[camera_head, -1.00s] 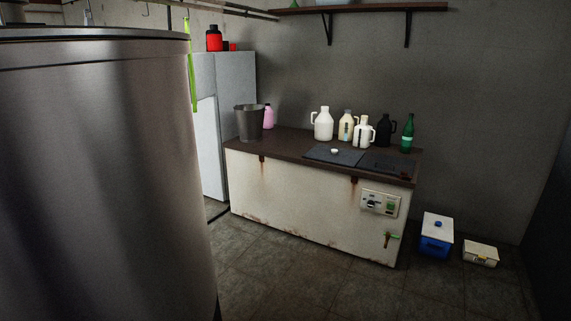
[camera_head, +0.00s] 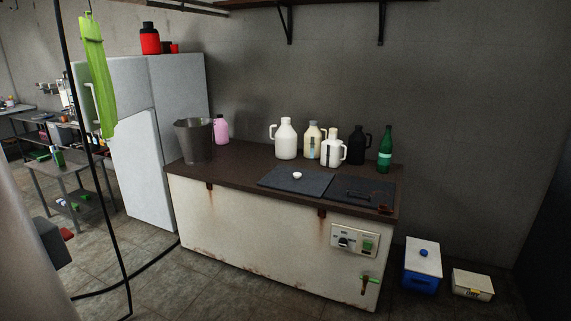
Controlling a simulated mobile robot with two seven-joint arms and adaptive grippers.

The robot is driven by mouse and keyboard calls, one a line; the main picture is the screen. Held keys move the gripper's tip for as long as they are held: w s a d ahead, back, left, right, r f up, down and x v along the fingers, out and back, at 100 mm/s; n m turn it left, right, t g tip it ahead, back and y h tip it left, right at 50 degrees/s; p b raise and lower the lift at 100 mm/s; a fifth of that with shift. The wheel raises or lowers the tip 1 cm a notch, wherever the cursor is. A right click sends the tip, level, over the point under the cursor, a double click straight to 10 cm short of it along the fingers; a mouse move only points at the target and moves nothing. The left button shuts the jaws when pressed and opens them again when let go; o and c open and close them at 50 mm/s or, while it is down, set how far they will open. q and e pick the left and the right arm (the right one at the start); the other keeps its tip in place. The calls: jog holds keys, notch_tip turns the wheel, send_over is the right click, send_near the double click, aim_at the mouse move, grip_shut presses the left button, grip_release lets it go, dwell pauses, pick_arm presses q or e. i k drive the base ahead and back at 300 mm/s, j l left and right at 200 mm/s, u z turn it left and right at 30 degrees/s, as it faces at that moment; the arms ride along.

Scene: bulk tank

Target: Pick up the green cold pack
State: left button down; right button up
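I cannot pick out a green cold pack for certain. Small green items (camera_head: 40,155) lie on a metal table (camera_head: 62,170) at the far left, too small to identify. More green items show on its lower shelf. A long lime-green item (camera_head: 97,75) hangs at the upper left, and a green bottle (camera_head: 385,150) stands upright on the tank's top. Neither of my grippers is in view.
A rusty white bulk tank (camera_head: 260,235) with jugs and a bucket (camera_head: 194,141) stands ahead. A grey fridge (camera_head: 140,165) stands left of it. A blue cooler (camera_head: 422,265) and a small box (camera_head: 472,284) sit right. Dark hoses hang left; steel fills the lower-left corner.

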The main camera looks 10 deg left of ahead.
aim_at(59, 156)
jog(key=i+u, duration=0.7)
jog(key=i, duration=0.15)
jog(key=i+l+u, duration=0.2)
jog(key=i+u, duration=0.15)
jog(key=i+j+u, duration=0.1)
jog(key=i+u, duration=0.4)
jog(key=i, duration=0.6)
